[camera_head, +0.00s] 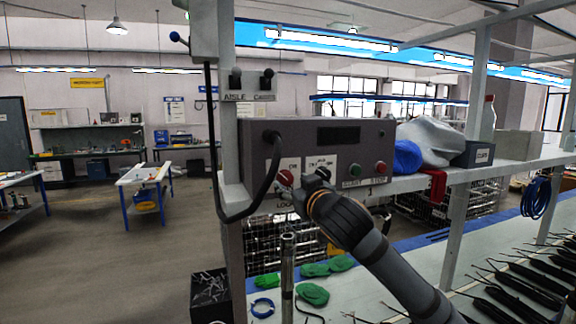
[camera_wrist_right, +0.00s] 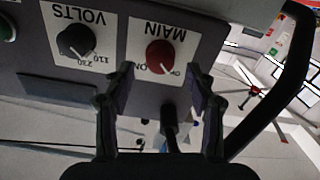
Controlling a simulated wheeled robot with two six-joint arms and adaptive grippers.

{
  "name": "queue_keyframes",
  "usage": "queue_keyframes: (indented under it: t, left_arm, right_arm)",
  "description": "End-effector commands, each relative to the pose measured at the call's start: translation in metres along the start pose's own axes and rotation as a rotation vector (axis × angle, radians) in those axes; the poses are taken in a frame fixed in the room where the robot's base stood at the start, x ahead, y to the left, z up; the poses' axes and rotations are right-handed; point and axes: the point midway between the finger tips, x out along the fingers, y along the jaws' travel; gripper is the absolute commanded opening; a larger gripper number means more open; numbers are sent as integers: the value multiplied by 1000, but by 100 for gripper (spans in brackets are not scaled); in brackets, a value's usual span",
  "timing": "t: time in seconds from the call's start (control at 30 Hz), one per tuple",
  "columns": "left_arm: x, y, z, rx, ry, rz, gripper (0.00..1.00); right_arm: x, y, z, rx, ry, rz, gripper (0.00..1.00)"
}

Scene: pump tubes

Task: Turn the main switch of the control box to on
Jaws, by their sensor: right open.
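The control box (camera_head: 350,135) is a grey box on the shelf, with knobs and buttons on its front. Its main switch is a red round knob (camera_head: 285,177) at the lower left. In the right wrist view the red knob (camera_wrist_right: 160,56) sits on a white plate marked MAIN, upside down. The knob's pale mark seems to point toward the lower right, away from the ON label. My right gripper (camera_head: 308,183) is close to the box front. Its fingers (camera_wrist_right: 163,75) are open and empty, one on each side just below the knob in the wrist view. My left gripper is out of view.
A black VOLTS knob (camera_wrist_right: 76,41) is beside the main switch. Green (camera_head: 355,171) and red (camera_head: 380,168) buttons are farther right. A thick black cable (camera_head: 265,185) loops at the box's left. Green gloves (camera_head: 313,294) lie on the bench below.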

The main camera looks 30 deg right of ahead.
Motion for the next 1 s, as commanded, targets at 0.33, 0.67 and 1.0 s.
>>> queue_keyframes:
  t: [0.33,0.67,1.0]
  left_arm:
    - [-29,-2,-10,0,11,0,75]
    - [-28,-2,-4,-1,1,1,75]
    - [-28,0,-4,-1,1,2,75]
  right_arm:
    - [37,0,1,-1,-2,0,56]
    - [38,0,2,-2,-1,1,47]
    - [38,0,2,-2,-1,1,2]
